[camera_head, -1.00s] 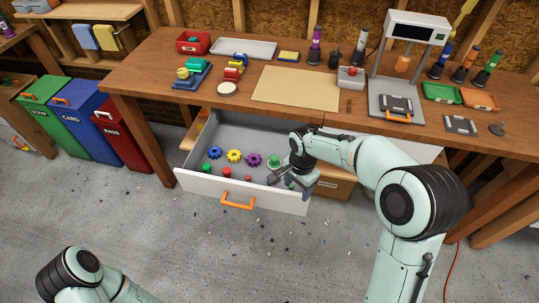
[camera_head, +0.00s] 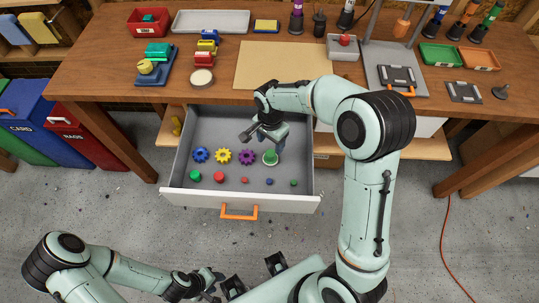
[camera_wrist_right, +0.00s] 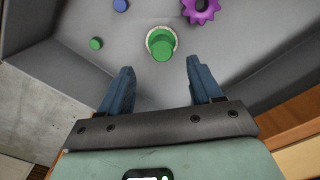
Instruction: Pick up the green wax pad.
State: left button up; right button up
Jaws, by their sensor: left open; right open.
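A green knob on a pale round base, which looks like the green wax pad (camera_head: 270,157), stands in the open grey drawer, right of the purple gear. In the right wrist view the green wax pad (camera_wrist_right: 161,43) lies just beyond my fingertips, roughly centred between them. My right gripper (camera_head: 264,136) is open and empty over the drawer; both fingers of the right gripper (camera_wrist_right: 160,66) show apart, not touching the pad. My left gripper (camera_head: 212,281) is open and empty, low in front of the drawer over the floor.
The drawer (camera_head: 185,200) also holds blue, yellow and purple gears (camera_head: 247,157) and a front row of small coloured discs and pegs (camera_head: 219,177). The workbench top (camera_head: 110,60) overhangs the drawer's back. Bins (camera_head: 70,130) stand at the left.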

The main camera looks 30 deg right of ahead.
aim_at(270, 153)
notch_tip(270, 153, down, 8)
jog(key=shift+w+a+f, duration=0.1)
jog(key=c, duration=1.1)
